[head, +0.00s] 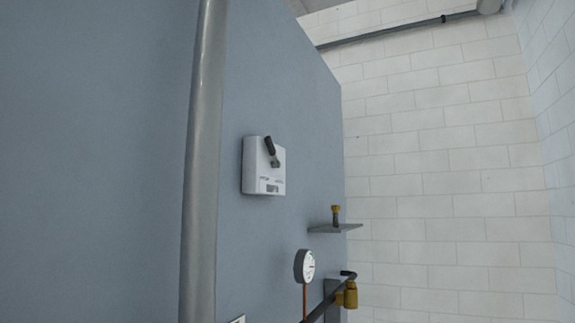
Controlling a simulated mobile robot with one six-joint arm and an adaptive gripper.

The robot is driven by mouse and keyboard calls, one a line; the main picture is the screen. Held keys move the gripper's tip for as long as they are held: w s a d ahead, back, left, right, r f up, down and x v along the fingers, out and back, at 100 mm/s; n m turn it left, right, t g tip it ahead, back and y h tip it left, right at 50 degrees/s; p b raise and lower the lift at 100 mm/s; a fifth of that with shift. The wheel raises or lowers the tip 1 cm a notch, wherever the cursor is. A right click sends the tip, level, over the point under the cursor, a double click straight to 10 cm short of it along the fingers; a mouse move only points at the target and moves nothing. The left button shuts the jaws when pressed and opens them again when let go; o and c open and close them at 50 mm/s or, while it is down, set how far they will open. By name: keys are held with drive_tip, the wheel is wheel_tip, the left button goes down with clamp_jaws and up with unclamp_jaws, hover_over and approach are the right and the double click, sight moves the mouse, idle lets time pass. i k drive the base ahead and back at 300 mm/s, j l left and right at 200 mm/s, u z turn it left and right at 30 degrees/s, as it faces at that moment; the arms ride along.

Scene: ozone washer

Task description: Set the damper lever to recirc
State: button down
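The damper lever (269,146) is a short black handle on the front of a white box (256,175) fixed to the blue-grey panel. It runs from a grey pivot near the middle of the box up to the top edge, leaning slightly left. Small markings and a dark label strip sit low on the box face, too small to read. Which marking the lever points to cannot be told. My gripper is not in view.
A thick grey vertical pipe (203,160) stands left of the box. Below right are a small shelf (336,228) with a brass-topped fitting, a round gauge (305,266) and a brass valve (350,295) near a dark pipe. The panel around the box is clear.

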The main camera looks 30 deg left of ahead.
sight(275, 164)
drive_tip(key=i+l+u, duration=0.15)
drive_tip(key=i+u, duration=0.3)
drive_tip(key=i+l+u, duration=0.45)
drive_tip(key=i, duration=0.15)
drive_tip(key=i+l+u, duration=0.5)
